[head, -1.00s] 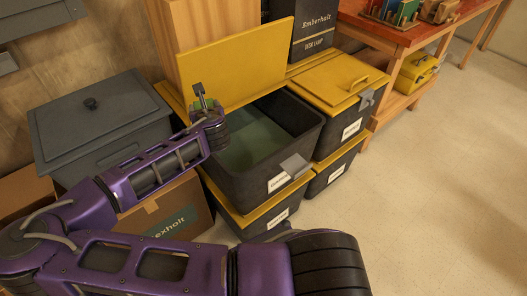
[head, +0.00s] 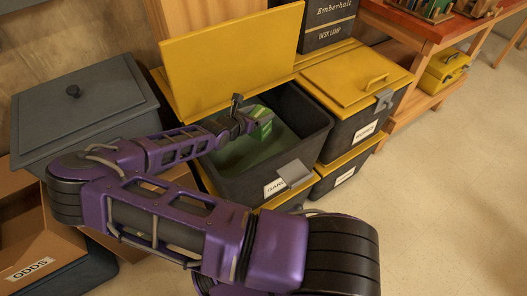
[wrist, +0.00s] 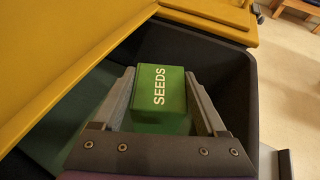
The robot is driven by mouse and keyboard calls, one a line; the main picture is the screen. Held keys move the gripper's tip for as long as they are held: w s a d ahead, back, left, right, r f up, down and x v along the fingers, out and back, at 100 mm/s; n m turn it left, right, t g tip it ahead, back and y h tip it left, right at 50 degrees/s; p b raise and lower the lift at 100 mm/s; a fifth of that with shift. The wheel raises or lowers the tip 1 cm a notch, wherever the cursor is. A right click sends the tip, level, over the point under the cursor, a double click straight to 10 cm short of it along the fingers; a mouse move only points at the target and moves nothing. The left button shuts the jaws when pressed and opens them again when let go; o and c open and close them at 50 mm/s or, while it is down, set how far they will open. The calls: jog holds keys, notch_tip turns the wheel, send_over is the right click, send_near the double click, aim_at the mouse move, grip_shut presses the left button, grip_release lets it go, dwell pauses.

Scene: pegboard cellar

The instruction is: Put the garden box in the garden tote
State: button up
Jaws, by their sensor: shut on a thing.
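The garden box is a green box (head: 263,117) with SEEDS in white on its top in the wrist view (wrist: 170,112). My gripper (head: 247,122) is shut on it, with one finger along each side in the wrist view. The garden tote (head: 236,187) is a dark open tub with a label starting "GARD", partly cut off by the grey latch. Its yellow lid (head: 230,58) stands raised at the back. The box is over the tote's opening, towards the back; how far below the rim it reaches I cannot tell. The visible tote floor is greenish and bare.
A shut tote with a yellow lid (head: 352,78) stands to the right. A grey lidded bin (head: 85,105) stands left. An open cardboard box (head: 150,262) marked ODDS is front left. The floor at right is clear.

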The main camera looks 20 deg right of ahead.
aim_at(254, 136)
jog(key=shift+w+f, duration=0.2)
notch_tip(254, 136, down, 10)
jog(key=shift+r+b, duration=0.1)
jog(key=shift+b, duration=1.1)
jog(key=shift+f, duration=0.65)
jog(key=o, duration=1.4)
jog(key=shift+s+f, duration=0.1)
jog(key=shift+f, duration=0.05)
jog(key=shift+r, duration=0.45)
jog(key=v, duration=0.2)
jog(key=p+v, duration=0.1)
jog(key=v, duration=0.4)
jog(key=shift+a+r, duration=0.15)
jog(key=shift+r, duration=0.35)
